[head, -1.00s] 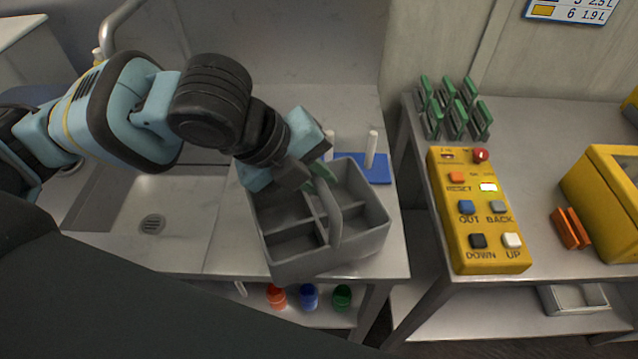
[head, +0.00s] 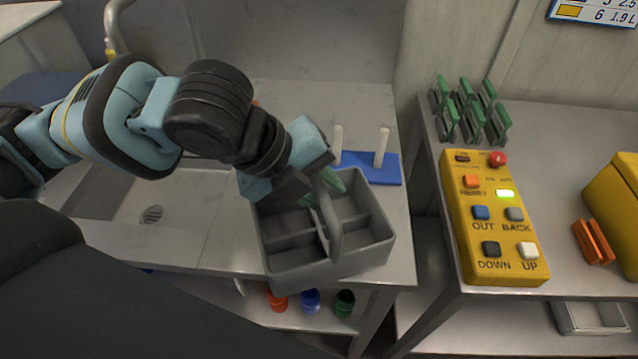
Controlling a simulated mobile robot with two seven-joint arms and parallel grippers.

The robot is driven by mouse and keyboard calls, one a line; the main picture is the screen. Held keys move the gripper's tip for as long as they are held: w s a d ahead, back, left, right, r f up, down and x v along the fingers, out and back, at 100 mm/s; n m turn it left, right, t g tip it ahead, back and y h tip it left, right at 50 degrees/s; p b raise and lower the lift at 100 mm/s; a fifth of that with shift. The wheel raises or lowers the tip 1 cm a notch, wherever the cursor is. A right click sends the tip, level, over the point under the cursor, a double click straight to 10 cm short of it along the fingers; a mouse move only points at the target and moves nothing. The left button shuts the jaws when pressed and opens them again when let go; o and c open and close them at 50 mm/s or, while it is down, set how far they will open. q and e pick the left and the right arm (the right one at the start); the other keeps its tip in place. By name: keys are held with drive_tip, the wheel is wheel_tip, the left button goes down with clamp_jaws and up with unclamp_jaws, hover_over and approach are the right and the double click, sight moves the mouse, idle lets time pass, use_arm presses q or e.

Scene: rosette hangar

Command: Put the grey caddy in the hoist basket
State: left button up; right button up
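The grey caddy (head: 375,256) is an open box with several compartments and an upright middle handle. It is at the front right corner of the metal sink bench, its front side reaching the bench's front edge in the picture. My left gripper (head: 322,188) comes in from the upper left and is at the top of the caddy's handle. Green parts show on both sides of the handle at the fingertips. Whether the fingers press on the handle is not clear. I see no hoist basket that I can make out. My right gripper is out of view.
A yellow control box (head: 497,220) with buttons lies on the right table, below a rack of green-topped clips (head: 470,110). A blue base with white pegs (head: 375,168) stands behind the caddy. Red, blue and green cups (head: 311,300) are on the shelf below. A gap separates the bench and table.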

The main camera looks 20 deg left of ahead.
use_arm(q)
drive_tip(key=shift+o, duration=0.4)
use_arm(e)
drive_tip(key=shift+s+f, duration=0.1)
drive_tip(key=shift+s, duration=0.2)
